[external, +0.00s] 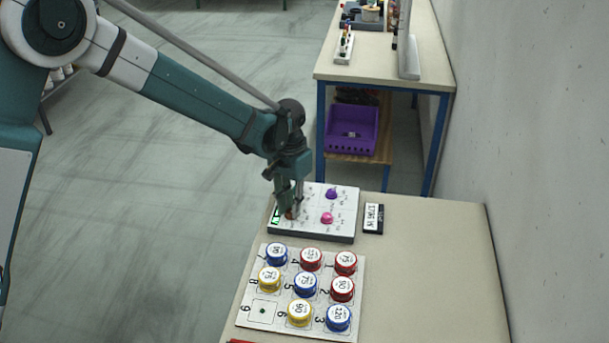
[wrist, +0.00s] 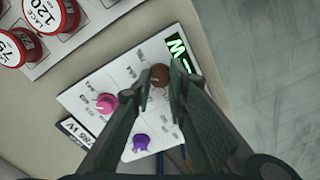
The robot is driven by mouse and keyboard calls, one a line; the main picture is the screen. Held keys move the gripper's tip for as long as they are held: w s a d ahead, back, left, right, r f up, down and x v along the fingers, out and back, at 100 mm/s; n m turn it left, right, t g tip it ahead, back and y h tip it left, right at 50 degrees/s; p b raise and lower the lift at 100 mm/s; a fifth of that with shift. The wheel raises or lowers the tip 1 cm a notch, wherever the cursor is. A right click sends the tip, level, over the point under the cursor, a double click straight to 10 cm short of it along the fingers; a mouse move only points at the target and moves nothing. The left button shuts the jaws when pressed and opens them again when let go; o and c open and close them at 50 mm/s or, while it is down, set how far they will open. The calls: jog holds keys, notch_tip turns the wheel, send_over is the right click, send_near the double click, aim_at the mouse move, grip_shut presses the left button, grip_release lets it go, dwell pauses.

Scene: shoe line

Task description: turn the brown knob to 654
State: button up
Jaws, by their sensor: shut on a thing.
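The brown knob (wrist: 160,75) sits on the white control panel (wrist: 80,92), next to a small green-lit display (wrist: 178,50). In the wrist view my gripper (wrist: 160,80) has its two fingertips on either side of the knob, closed on it. In the external view my gripper (external: 287,208) points down at the left part of the panel (external: 345,212) and mostly hides the brown knob. A pink knob (wrist: 106,103) and a purple knob (wrist: 141,141) are on the same panel. The markings around the knobs are too small to read.
A board (external: 255,334) with several red, blue and yellow round tins lies in front of the panel. A small black-and-white label block (external: 373,218) is right of the panel. The table (external: 430,270) is clear to the right. A purple crate (external: 350,130) is on a shelf behind.

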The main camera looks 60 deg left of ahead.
jog(key=o, duration=0.9)
jog(key=shift+r, duration=0.15)
notch_tip(320, 180, up, 12)
dwell(0.3)
dwell(0.4)
